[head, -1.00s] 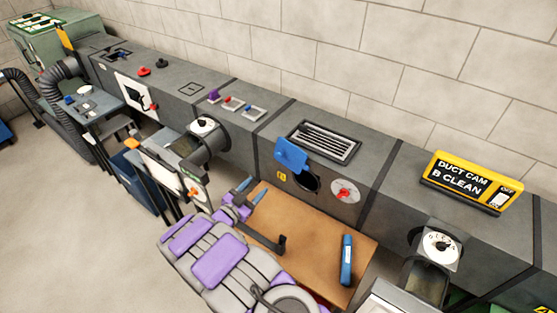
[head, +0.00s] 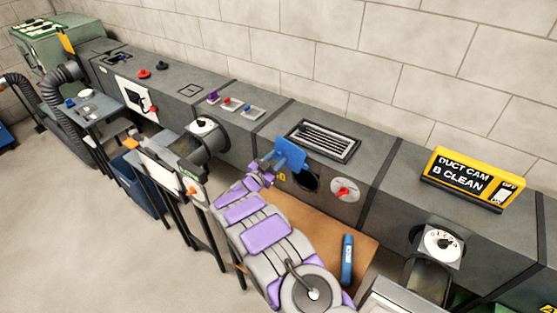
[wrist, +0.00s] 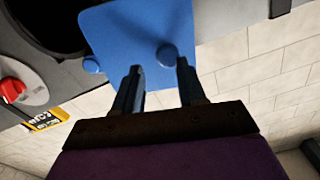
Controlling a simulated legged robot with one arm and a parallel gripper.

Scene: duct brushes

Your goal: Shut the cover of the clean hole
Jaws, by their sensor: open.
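The blue cover (head: 291,154) stands swung aside, up and to the left of the round dark hole (head: 306,182) in the duct's front face. The hole is uncovered. In the wrist view the cover (wrist: 130,35) fills the upper middle, with a small round blue knob (wrist: 167,55) on it and the dark hole (wrist: 45,20) at upper left. My gripper (head: 268,163) is at the cover's left side. In the wrist view its open fingers (wrist: 160,72) point at the cover, with the knob just past and between their tips. Contact cannot be told.
A yellow sign (head: 473,180) reading "DUCT CAM B CLEAN" stands on the duct. A red knob (head: 344,190) is right of the hole and a vent grille (head: 323,141) above. A blue tool (head: 347,260) lies on the brown table (head: 325,230) below.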

